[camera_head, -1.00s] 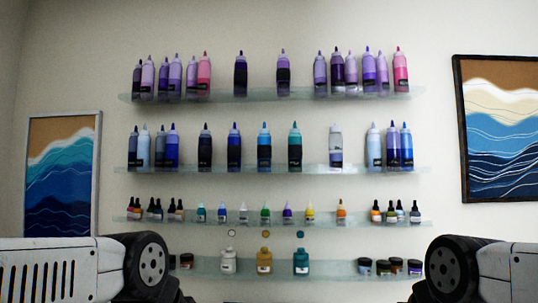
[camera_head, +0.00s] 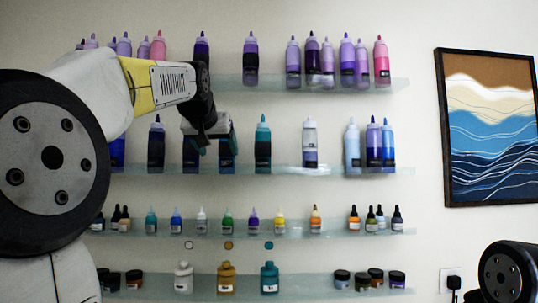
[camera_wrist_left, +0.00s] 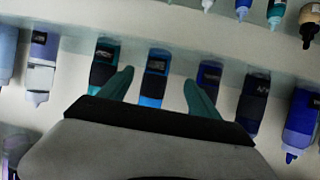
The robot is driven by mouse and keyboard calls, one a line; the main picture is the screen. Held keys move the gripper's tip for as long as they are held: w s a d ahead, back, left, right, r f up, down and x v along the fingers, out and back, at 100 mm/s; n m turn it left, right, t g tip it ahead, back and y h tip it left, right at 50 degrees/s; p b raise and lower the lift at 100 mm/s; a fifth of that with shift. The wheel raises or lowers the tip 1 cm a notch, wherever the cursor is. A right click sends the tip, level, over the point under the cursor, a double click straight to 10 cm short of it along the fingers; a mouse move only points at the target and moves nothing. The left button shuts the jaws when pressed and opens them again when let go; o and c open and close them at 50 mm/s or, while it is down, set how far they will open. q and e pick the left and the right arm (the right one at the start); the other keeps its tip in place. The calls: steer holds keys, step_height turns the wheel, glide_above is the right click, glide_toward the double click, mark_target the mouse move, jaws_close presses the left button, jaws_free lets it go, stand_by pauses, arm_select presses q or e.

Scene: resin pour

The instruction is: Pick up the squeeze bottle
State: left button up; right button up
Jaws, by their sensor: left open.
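Squeeze bottles stand in a row on the second glass shelf (camera_head: 285,170). My left gripper (camera_head: 212,136) is raised in front of this row, open and empty. In the left wrist view, which shows the bottles upside down, a blue squeeze bottle (camera_wrist_left: 156,66) with a black label lies between the two teal fingers. No finger visibly touches it; the distance to it is hard to tell. In the head view the gripper partly hides this blue bottle (camera_head: 228,155). A teal bottle (camera_head: 263,145) stands to its right and a navy bottle (camera_wrist_left: 208,75) on its other side. My right gripper is out of view.
A clear bottle (camera_head: 310,143) and several blue bottles stand farther right. The top shelf (camera_head: 270,88) holds purple and pink bottles. Small dropper bottles (camera_head: 227,219) and jars (camera_head: 376,278) fill the lower shelves. A framed wave picture (camera_head: 489,128) hangs at right.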

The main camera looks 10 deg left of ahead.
mark_target(225, 147)
arm_select(q)
steer(key=shift+w+a+r, duration=0.15)
steer(key=shift+w+r, duration=0.95)
steer(key=shift+w, duration=0.1)
steer(key=shift+t, duration=0.3)
steer(key=x, duration=0.7)
steer(key=shift+w+r, duration=0.15)
steer(key=shift+w, duration=0.15)
jaws_close()
